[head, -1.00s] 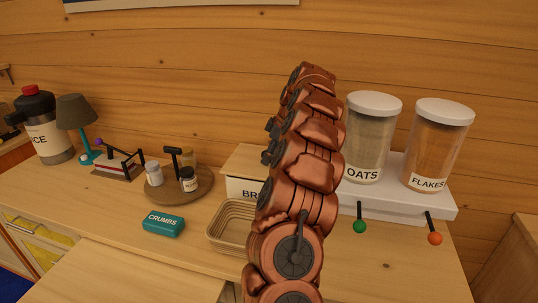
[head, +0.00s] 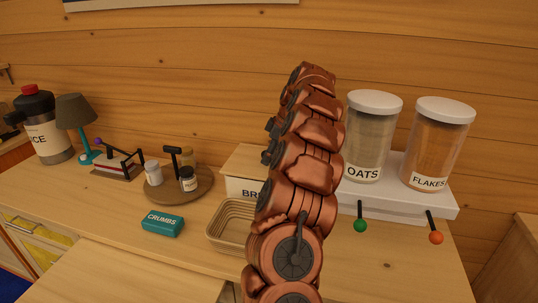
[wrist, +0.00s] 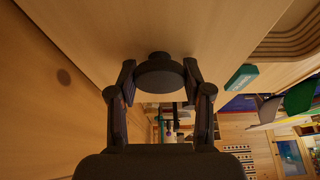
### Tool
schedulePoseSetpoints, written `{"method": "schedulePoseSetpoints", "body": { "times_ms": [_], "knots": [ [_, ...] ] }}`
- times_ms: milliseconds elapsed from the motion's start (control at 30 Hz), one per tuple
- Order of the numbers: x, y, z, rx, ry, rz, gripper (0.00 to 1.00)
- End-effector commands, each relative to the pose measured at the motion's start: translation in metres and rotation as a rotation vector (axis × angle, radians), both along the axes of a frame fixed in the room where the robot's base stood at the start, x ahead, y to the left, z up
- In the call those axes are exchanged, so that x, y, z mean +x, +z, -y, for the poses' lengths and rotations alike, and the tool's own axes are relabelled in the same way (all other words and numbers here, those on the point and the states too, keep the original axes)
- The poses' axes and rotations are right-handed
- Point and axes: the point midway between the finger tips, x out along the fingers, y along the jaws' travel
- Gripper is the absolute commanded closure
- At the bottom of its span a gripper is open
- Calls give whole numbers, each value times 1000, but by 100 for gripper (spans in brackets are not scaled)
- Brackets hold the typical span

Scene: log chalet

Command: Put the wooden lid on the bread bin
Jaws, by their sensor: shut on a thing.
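The bread bin (head: 239,187) stands against the back wall, a pale box with "BR" showing on its front. My arm hides its right part. A flat wooden top, the lid (head: 245,161), shows at the bin's upper rim. In the wrist view the lid (wrist: 205,25) is a broad wooden panel with a dark round knob (wrist: 159,72). My gripper (wrist: 159,78) is shut on this knob, one finger on each side. In the head view the gripper is hidden behind my arm. I cannot tell whether the lid rests fully on the rim.
A woven basket (head: 232,239) stands in front of the bin, with a teal CRUMBS box (head: 162,224) to its left. A round tray (head: 176,196) holds small jars. On the right, a white stand (head: 393,204) bears OATS and FLAKES canisters. The front counter is clear.

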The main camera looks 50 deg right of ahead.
Motion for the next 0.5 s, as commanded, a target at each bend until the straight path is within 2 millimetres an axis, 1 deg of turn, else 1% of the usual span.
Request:
{"method": "schedulePoseSetpoints", "body": {
  "times_ms": [500],
  "knots": [
    [0, -5, 0, -1, -1, 2, 100]
  ]
}}
